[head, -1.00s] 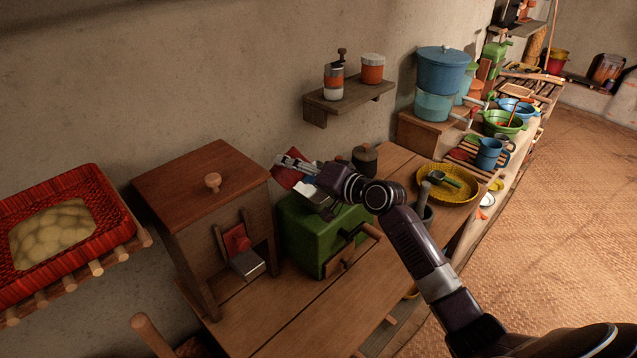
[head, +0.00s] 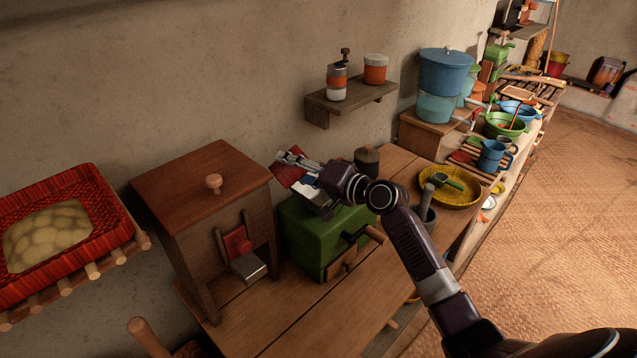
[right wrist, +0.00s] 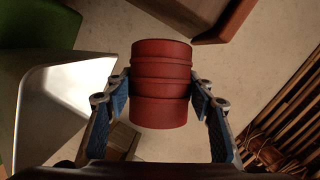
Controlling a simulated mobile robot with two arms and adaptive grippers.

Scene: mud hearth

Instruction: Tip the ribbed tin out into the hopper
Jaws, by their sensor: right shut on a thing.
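My right gripper (head: 293,160) is shut on the red ribbed tin (head: 285,177), above and at the back left of the green mill box (head: 320,238). In the right wrist view the tin (right wrist: 160,83) sits between the two blue-padded fingers (right wrist: 160,95), with its ribbed side showing; its mouth and contents cannot be made out. The pale metal hopper (head: 318,201) on the green box is partly hidden by my right wrist. In the right wrist view the hopper (right wrist: 62,98) lies left of the tin. My left gripper is not in view.
A wooden cabinet (head: 200,165) with a knob stands left of the green box. A dark lidded pot (head: 367,160) and a yellow basket (head: 450,186) stand behind and right. The table front is mostly clear.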

